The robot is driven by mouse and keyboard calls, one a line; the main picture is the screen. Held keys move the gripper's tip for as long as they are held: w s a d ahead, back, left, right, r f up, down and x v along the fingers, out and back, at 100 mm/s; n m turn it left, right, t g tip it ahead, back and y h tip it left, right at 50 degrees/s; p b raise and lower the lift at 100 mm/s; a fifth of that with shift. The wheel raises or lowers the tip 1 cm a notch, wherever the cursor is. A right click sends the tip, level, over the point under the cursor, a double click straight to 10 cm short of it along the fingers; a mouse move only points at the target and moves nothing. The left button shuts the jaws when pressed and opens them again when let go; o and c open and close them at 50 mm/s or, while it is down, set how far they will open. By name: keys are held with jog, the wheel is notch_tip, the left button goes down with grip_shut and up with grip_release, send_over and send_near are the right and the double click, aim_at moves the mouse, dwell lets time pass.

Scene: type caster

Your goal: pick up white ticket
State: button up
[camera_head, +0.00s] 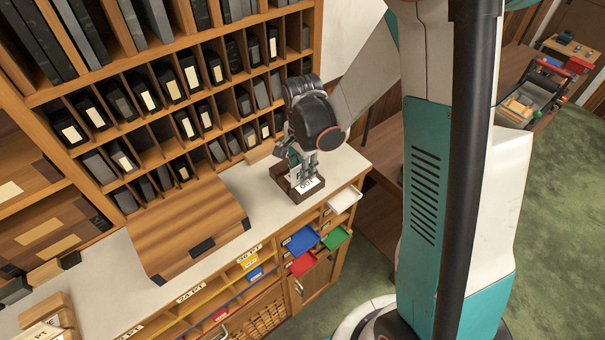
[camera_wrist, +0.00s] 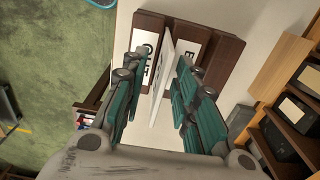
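A dark brown wooden tray (camera_head: 283,187) with white lettered labels stands on the pale countertop near its right end. It also shows in the wrist view (camera_wrist: 222,57). The white ticket (camera_wrist: 164,72) is a thin white plate seen nearly edge-on in the wrist view, standing up at the tray between my fingers. My gripper (camera_head: 303,171) points down at the tray in the head view. In the wrist view my gripper (camera_wrist: 160,88) has its teal fingers apart on both sides of the ticket, with gaps visible. In the head view my fingers largely hide the ticket.
A wooden cabinet of dark-boxed pigeonholes (camera_head: 165,90) rises behind the counter. A large slope-topped wooden box (camera_head: 185,225) stands left of the tray. Blue (camera_head: 301,240), red (camera_head: 301,264), green (camera_head: 337,238) and white (camera_head: 344,199) pieces project from the counter front. Bare counter (camera_head: 255,190) lies between box and tray.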

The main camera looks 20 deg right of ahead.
grip_shut()
jog(key=shift+r, duration=0.15)
